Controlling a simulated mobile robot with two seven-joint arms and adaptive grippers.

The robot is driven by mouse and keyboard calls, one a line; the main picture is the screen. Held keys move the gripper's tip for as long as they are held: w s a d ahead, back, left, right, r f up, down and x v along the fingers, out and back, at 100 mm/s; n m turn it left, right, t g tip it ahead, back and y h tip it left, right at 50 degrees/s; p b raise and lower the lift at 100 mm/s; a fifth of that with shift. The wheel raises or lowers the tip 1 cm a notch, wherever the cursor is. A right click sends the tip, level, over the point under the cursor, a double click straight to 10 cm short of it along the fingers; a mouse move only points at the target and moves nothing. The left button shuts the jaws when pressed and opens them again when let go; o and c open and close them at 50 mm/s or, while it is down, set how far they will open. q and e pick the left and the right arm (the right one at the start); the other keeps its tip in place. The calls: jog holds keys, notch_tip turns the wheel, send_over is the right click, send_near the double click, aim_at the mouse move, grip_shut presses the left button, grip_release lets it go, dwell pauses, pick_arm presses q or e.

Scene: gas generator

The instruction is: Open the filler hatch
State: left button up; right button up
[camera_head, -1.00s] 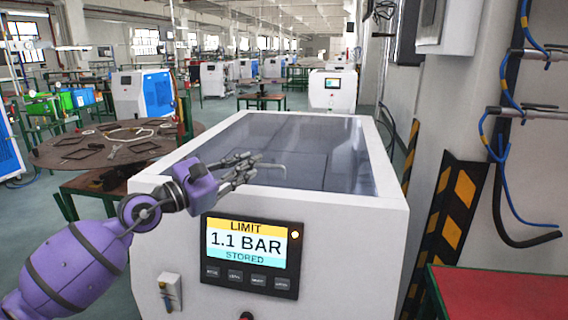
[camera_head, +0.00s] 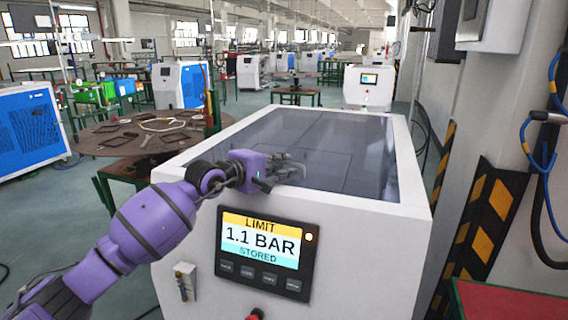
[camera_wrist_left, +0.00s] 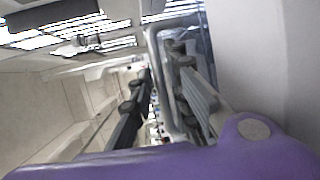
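The white generator cabinet (camera_head: 365,235) fills the middle of the head view. Its top has a dark, glassy panel (camera_head: 345,140) with faint straight seams, lying flat in the white rim. I cannot tell which part is the filler hatch. My purple left arm reaches in from the left. The left gripper (camera_head: 296,168) is over the front part of the panel, near the front rim; whether it touches is unclear. In the left wrist view, the left gripper (camera_wrist_left: 162,68) shows two fingers apart with nothing clearly between them. The right gripper is not in view.
The cabinet front carries a display (camera_head: 262,243) reading LIMIT 1.1 BAR STORED. A red knob (camera_head: 256,314) sits below it. A round brown table (camera_head: 105,138) with loose parts stands at left. A striped post (camera_head: 485,225) and a red-topped surface (camera_head: 500,300) are at right.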

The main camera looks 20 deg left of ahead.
pick_arm(q)
jog(key=shift+w+d+f, duration=0.1)
jog(key=shift+w+d, duration=0.1)
jog(key=shift+w, duration=0.15)
grip_shut()
